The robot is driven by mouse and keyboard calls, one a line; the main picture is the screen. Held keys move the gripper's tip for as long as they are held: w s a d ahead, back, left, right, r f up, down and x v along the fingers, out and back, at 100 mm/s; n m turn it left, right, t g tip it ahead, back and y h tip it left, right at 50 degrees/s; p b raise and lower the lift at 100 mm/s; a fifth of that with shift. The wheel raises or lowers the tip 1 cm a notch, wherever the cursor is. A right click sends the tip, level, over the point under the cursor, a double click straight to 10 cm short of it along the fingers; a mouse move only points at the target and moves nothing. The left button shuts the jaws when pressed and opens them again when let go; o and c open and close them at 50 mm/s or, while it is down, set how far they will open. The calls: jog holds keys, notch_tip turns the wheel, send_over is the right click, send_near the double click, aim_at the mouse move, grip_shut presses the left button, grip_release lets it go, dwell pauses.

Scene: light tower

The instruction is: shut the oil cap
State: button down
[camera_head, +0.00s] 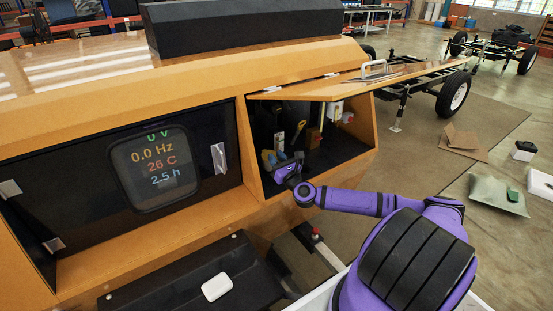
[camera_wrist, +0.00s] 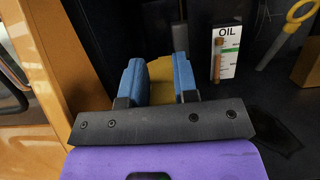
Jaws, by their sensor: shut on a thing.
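My gripper (camera_head: 272,160) reaches into the open side compartment (camera_head: 250,168) of the orange light tower. In the wrist view, my gripper's (camera_wrist: 157,64) two blue fingers are closed on a yellow piece (camera_wrist: 161,88), which looks like the oil cap. The fingers hide its sides, and I cannot tell whether it is seated. A dark neck or pipe (camera_wrist: 179,36) rises just behind it. A white OIL label (camera_wrist: 230,44) with a brown stick-like mark stands to the right of the fingers.
A yellow ring handle (camera_wrist: 300,10) is at the upper right of the wrist view. The orange compartment wall (camera_wrist: 48,60) is close on the left. A raised orange lid (camera_head: 330,88) overhangs the compartment. A display panel (camera_head: 155,168) is to the left.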

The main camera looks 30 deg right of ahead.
jog(key=c, duration=0.9)
grip_release()
jog(key=shift+f, duration=0.15)
jog(key=v, duration=1)
jog(key=shift+s+f, duration=0.1)
jog(key=shift+s, duration=0.3)
